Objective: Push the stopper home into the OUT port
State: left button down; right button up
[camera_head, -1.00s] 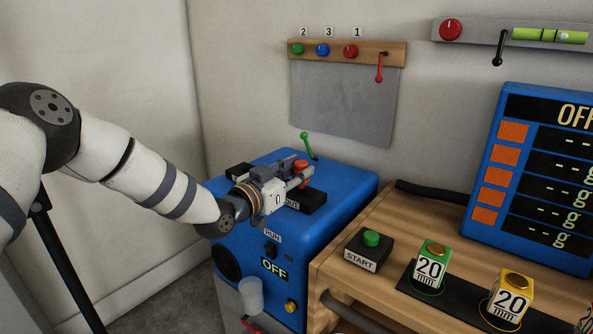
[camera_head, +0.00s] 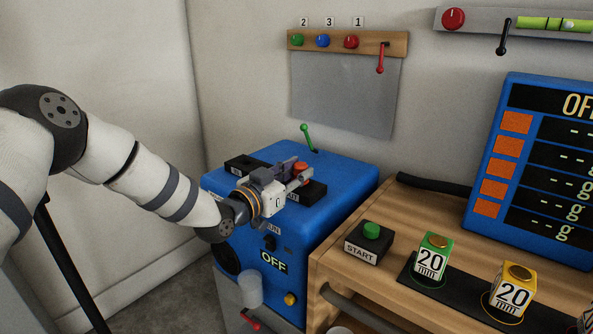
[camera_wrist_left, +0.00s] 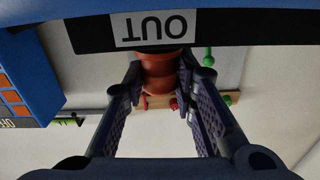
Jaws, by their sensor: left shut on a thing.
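The orange-red stopper (camera_head: 301,167) is held between the fingers of my left gripper (camera_head: 298,180), above the black OUT block (camera_head: 317,193) on top of the blue machine. In the left wrist view, the stopper (camera_wrist_left: 160,70) sits between the two ridged fingers (camera_wrist_left: 160,85), and its far end meets the edge of the block (camera_wrist_left: 230,28) with the OUT label. The port opening is hidden, so I cannot tell how deep the stopper sits. My right gripper is not in view.
The blue machine (camera_head: 345,185) carries a second black block (camera_head: 243,166) and a green lever (camera_head: 306,135).

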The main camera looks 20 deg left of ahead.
pick_arm(q)
jog(key=shift+f, duration=0.4)
jog(key=c, duration=1.2)
grip_release()
jog(key=shift+c, duration=0.2)
jog(key=v, duration=1.2)
